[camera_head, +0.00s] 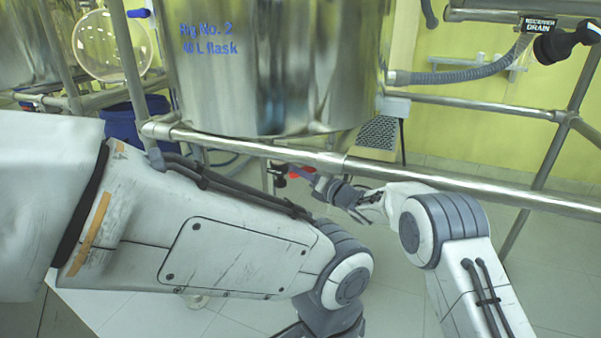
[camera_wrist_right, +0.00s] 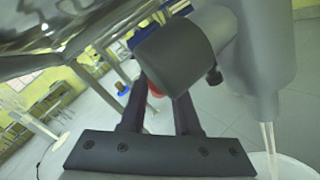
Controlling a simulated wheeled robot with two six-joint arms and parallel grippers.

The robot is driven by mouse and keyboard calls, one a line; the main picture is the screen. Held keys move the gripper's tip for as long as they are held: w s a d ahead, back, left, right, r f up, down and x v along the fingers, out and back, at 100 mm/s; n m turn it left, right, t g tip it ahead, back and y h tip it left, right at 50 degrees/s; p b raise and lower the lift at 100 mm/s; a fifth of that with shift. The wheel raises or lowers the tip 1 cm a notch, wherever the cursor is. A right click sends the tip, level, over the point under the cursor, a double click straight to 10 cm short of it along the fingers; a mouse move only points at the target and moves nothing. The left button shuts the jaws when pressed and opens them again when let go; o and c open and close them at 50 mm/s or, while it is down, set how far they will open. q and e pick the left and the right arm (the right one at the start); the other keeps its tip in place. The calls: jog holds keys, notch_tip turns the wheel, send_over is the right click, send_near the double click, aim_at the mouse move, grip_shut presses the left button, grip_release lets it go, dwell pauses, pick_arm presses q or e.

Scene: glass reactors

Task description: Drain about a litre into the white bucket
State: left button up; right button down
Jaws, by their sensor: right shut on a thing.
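The steel flask vessel (camera_head: 270,70) with blue lettering hangs in its pipe frame. My right gripper (camera_head: 325,184) is under it, near a small red part (camera_head: 300,172). In the right wrist view, my right gripper (camera_wrist_right: 160,105) is shut on a dark grey valve handle (camera_wrist_right: 172,55) beside a grey outlet body (camera_wrist_right: 258,50). A thin clear stream (camera_wrist_right: 268,140) runs down from the outlet. It falls toward a white round rim, seemingly the white bucket (camera_wrist_right: 295,165), cut off at the lower right. The liquid level is not visible. My left gripper is out of view.
A frame rail (camera_head: 400,178) crosses just above my right gripper. A blue container (camera_head: 125,122) stands at the left behind the frame. Tiled floor (camera_head: 400,290) lies below.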

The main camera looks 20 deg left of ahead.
dwell(0.8)
jog(key=shift+f+b, duration=0.1)
jog(key=shift+b, duration=0.4)
jog(key=r+m+t+y+b, duration=0.1)
jog(key=b, duration=0.3)
jog(key=a+r+m+t+y+b, duration=0.1)
jog(key=y+b, duration=0.1)
jog(key=b, duration=0.2)
jog(key=shift+r+t+b, duration=0.3)
jog(key=shift+b, duration=0.05)
jog(key=shift+r+m+t+y+b, duration=0.45)
jog(key=shift+r+m+b, duration=0.25)
jog(key=shift+b, duration=0.2)
jog(key=shift+r+t, duration=0.25)
jog(key=shift+d, duration=0.1)
jog(key=c, duration=0.6)
grip_release()
jog(key=shift+r, duration=0.1)
jog(key=shift+c, duration=0.2)
